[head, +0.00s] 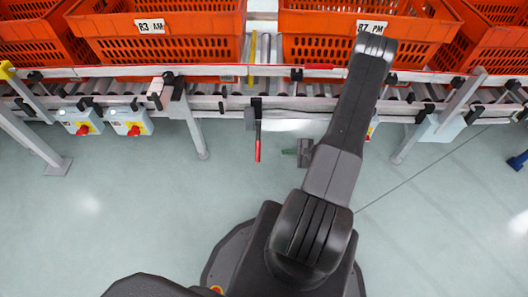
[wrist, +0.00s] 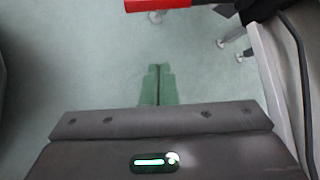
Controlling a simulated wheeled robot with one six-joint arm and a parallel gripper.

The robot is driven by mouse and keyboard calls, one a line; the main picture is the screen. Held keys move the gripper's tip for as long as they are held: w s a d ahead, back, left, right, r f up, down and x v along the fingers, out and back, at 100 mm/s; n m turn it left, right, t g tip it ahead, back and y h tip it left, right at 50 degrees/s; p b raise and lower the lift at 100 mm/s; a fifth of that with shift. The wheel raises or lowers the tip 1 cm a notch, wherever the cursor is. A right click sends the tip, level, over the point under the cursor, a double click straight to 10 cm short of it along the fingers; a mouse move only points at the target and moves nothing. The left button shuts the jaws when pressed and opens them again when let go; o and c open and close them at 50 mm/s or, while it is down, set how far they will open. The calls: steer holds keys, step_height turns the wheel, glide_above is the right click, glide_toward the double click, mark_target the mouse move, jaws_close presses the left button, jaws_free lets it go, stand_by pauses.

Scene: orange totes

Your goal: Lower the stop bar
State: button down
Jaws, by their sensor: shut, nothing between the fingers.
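A lever with a red handle (head: 257,145) hangs down from the front rail of the roller conveyor. Its red handle (wrist: 157,4) also shows at the top edge of the wrist view, partly cut off. A yellow bar (head: 252,55) lies between two orange totes at the rollers; I cannot tell for sure whether it is the stop bar. My gripper (head: 291,151) has green fingers and is just right of the red handle, apart from it. In the wrist view my gripper's fingers (wrist: 158,84) are together and empty, with a gap to the handle.
Orange totes (head: 170,47) and (head: 350,45) stand on the conveyor behind the rail (head: 215,103). Two switch boxes with red knobs (head: 133,128) hang at the left. Conveyor legs (head: 197,130) reach the floor. The floor (head: 130,210) in front is clear.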

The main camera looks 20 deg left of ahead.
mark_target(258, 143)
steer(key=s+a+f+b, duration=0.2)
steer(key=a, duration=0.7)
stand_by(0.4)
steer(key=shift+r, duration=0.1)
